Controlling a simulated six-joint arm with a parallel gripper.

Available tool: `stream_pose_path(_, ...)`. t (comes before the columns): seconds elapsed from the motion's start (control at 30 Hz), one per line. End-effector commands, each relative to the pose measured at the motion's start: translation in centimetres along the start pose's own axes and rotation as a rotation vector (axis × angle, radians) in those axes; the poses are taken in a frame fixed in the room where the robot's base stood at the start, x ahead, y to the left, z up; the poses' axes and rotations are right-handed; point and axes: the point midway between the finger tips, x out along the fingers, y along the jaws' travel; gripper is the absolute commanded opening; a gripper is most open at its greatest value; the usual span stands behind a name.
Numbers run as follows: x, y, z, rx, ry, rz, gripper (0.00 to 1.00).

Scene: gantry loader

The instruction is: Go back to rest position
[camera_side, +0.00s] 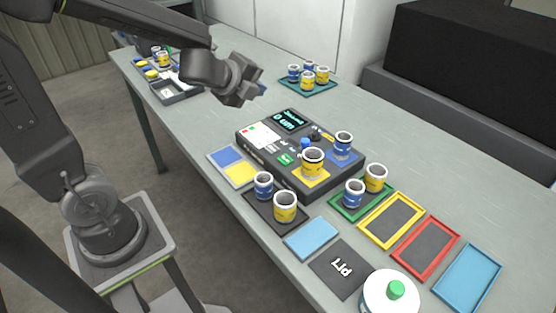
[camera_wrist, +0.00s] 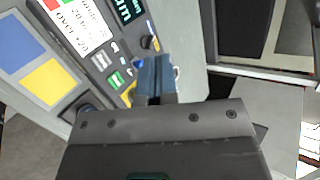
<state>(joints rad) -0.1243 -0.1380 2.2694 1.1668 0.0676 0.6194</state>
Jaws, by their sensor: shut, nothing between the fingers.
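My gripper (camera_side: 259,91) is shut and empty in the side view, held above the table left of the teal mat and behind the black device (camera_side: 262,155). In the wrist view the shut blue-grey fingers (camera_wrist: 155,78) appear in front of the device's panel (camera_wrist: 98,58). The device has a lit display, a white label and buttons. A blue-and-white cup (camera_side: 342,145) stands on its blue square and a yellow-and-white cup (camera_side: 312,164) on its yellow square.
Several cups stand on the teal mat (camera_side: 322,90), the black mat (camera_side: 264,216) and the green tray (camera_side: 345,212). Empty yellow (camera_side: 413,204), red (camera_side: 447,237) and blue (camera_side: 492,262) frames lie at right. A white container (camera_side: 385,300) with a green knob stands at the front edge.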

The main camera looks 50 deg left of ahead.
Motion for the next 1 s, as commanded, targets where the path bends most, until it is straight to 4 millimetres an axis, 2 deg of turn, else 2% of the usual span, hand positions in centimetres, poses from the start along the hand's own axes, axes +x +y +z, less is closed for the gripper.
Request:
stream_pose_path(0.03,-1.9,-0.2,0.2,-0.157,-0.050,0.006,0.00)
stream_pose_path(0.07,-2.8,-0.1,0.3,-0.259,-0.080,0.017,0.00)
stream_pose_path(0.2,-7.5,1.5,-0.2,-0.734,-0.176,0.103,0.00)
stream_pose_path(0.4,-13.8,4.8,-3.5,-1.307,-0.219,0.310,0.00)
stream_pose_path(0.5,-16.1,5.9,-5.3,-1.487,-0.220,0.416,0.00)
stream_pose_path(0.6,-17.5,6.5,-6.4,-1.589,-0.218,0.491,0.00)
stream_pose_path(0.7,-18.1,6.8,-7.0,-1.631,-0.217,0.528,0.00)
stream_pose_path(1.0,-18.2,6.8,-7.0,-1.637,-0.218,0.532,0.00)
